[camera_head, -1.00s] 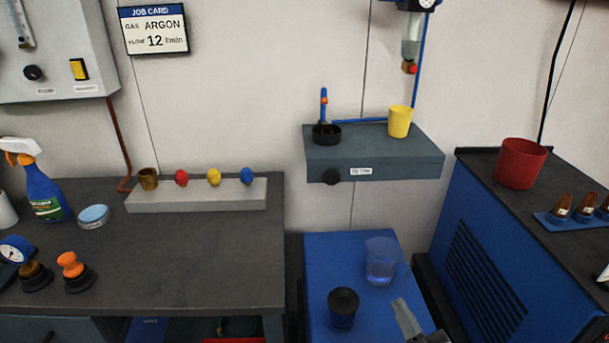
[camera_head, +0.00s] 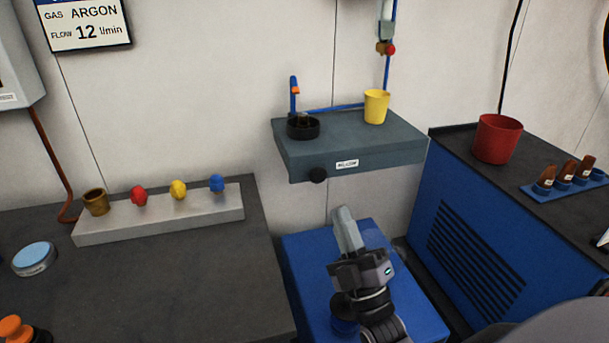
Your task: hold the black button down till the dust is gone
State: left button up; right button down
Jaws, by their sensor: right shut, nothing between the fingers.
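The round black button (camera_head: 318,175) sticks out from the front face of the grey wall box (camera_head: 385,155), left of a small white label. A black dish (camera_head: 303,127) stands on top of the box under a blue nozzle tube (camera_head: 294,95) with an orange part; I cannot make out dust in it. My right gripper (camera_head: 342,212) is shut and empty, its fingers pointing up toward the box. It appears below and right of the button, apart from it. My left gripper is out of view.
A yellow cup (camera_head: 376,106) stands on the box. Below, my right arm covers part of the blue cart (camera_head: 310,255), a clear cup and a dark jar. A red pot (camera_head: 497,138) stands on the blue cabinet at right. A dark bench (camera_head: 180,280) fills the left.

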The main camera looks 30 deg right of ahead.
aim_at(318, 174)
dwell(0.3)
pick_arm(q)
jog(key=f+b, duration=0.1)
jog(key=b, duration=0.1)
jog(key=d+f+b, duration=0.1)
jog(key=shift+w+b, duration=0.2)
jog(key=shift+b, duration=0.15)
pick_arm(e)
jog(key=w+d, duration=0.2)
jog(key=w, duration=0.6)
jog(key=shift+w, duration=0.25)
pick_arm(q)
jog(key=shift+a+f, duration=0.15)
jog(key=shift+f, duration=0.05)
pick_arm(e)
jog(key=shift+w+d, duration=0.1)
dwell(1.0)
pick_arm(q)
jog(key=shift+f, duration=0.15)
pick_arm(e)
jog(key=shift+w, duration=0.3)
